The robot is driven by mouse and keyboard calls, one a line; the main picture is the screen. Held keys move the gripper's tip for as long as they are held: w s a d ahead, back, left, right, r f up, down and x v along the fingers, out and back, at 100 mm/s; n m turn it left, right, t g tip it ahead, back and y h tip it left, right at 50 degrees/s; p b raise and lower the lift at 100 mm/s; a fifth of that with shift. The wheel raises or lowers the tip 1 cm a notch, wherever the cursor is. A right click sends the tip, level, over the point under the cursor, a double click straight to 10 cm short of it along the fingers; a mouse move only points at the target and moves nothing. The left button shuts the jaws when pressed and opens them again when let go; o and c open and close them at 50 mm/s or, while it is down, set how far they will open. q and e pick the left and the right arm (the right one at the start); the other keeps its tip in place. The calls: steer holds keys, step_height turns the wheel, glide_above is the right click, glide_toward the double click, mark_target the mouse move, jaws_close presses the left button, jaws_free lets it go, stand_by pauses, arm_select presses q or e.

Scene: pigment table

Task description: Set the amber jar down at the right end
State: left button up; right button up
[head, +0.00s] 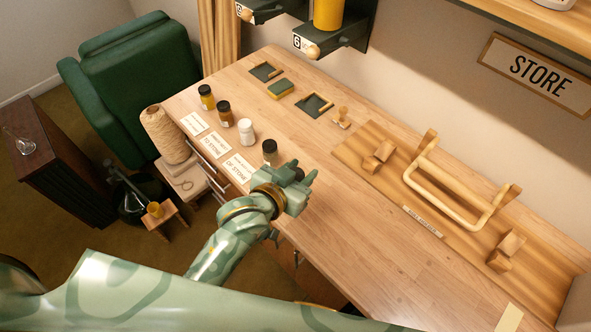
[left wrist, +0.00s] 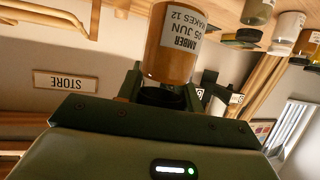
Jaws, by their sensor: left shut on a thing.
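The amber jar (left wrist: 172,48) fills the top middle of the left wrist view, its label upside down in the picture and reading AMBER. My left gripper (left wrist: 162,92) is shut on it. In the head view my left gripper (head: 303,187) is over the front part of the table, just right of the row of jars; I cannot make out the amber jar there. The row has an ochre jar (head: 206,98), a brown jar (head: 225,114), a white jar (head: 246,132) and, at its right end, a dark-lidded jar (head: 270,152). Whether the amber jar touches the table cannot be told.
Paper cards (head: 240,167) lie in front of the jars. Small trays (head: 314,106) and a stamp (head: 341,117) are behind them. A wooden board (head: 378,188) with a rail (head: 440,192) takes the right back. Bare tabletop (head: 360,235) is right of my gripper.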

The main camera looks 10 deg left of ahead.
arm_select(q)
steer(key=w+f+b, duration=0.1)
steer(key=w+f, duration=0.2)
steer(key=w+f+b, duration=0.1)
steer(key=w+f, duration=0.2)
steer(key=f, duration=0.1)
steer(key=w+a+f+b, duration=0.1)
steer(key=w+f, duration=0.2)
steer(key=f, duration=0.1)
steer(key=shift+a+b, duration=0.1)
steer(key=shift+b, duration=0.2)
steer(key=shift+r, duration=0.1)
steer(key=o, duration=1)
steer(key=shift+o, duration=0.2)
